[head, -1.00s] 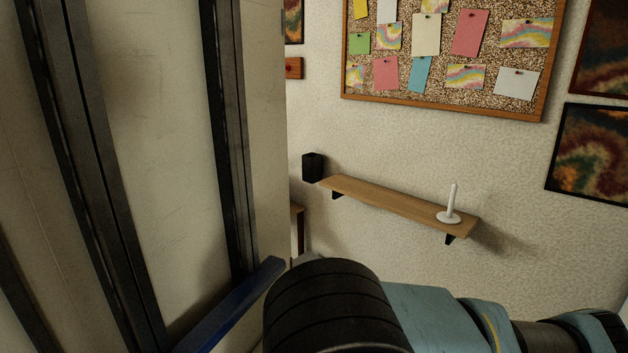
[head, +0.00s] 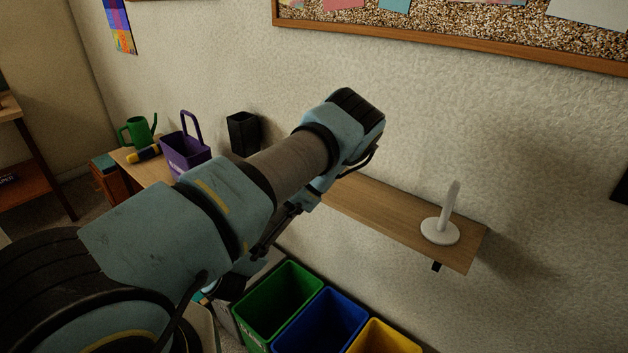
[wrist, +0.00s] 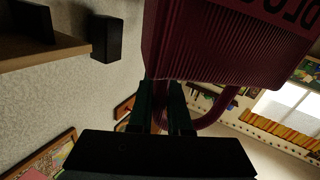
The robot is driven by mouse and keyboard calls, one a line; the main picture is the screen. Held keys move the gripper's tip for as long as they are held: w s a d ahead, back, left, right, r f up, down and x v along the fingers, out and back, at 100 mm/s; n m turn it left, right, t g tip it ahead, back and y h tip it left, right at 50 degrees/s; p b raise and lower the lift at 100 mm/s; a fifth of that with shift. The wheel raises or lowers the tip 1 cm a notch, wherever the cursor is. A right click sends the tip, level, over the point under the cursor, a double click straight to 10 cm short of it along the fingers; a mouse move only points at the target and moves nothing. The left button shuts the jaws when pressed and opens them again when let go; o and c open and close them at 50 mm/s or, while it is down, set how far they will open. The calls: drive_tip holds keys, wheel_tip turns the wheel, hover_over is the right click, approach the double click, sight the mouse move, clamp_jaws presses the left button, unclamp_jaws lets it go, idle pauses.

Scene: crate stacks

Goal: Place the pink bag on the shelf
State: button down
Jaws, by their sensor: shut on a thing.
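The pink bag (wrist: 225,45) is a dark pink ribbed carrier with dark lettering and a curved handle. It fills the top of the wrist view and is cut off by its edge. My gripper (wrist: 160,105) is shut on its handle. In the head view the bag cannot be made out, and my arm covers the gripper. The wooden shelf (head: 385,214) is on the wall; my arm hides its left part. A white candle in a round holder (head: 440,230) stands near its right end. The shelf also shows at the upper left of the wrist view (wrist: 30,50), apart from the bag.
A black box (head: 243,134) is at the wall, left of the shelf. A purple basket (head: 185,155) and green watering can (head: 137,132) stand on a table at left. Green (head: 262,310), blue (head: 320,325) and yellow bins are below the shelf. Its middle looks clear.

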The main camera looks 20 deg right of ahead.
drive_tip(key=d+r+n+y+b, duration=0.35)
drive_tip(key=d+r+b, duration=0.55)
drive_tip(key=d+r, duration=0.4)
drive_tip(key=s+d+r+y+b, duration=0.1)
drive_tip(key=s+r+b, duration=0.3)
drive_tip(key=r, duration=0.2)
drive_tip(key=s+d+r+b, duration=0.2)
drive_tip(key=s+r+b, duration=0.15)
drive_tip(key=r, duration=0.35)
drive_tip(key=shift+m+g, duration=0.25)
drive_tip(key=shift+g, duration=0.15)
drive_tip(key=w+d, duration=0.3)
drive_tip(key=d, duration=0.2)
drive_tip(key=w+d+p, duration=0.1)
drive_tip(key=w+d, duration=0.2)
drive_tip(key=d, duration=0.3)
drive_tip(key=w+d, duration=0.4)
drive_tip(key=d, duration=0.1)
drive_tip(key=shift+d+p, duration=0.15)
drive_tip(key=shift+p, duration=0.25)
wheel_tip(320, 180, down, 7)
drive_tip(key=shift+f, duration=0.15)
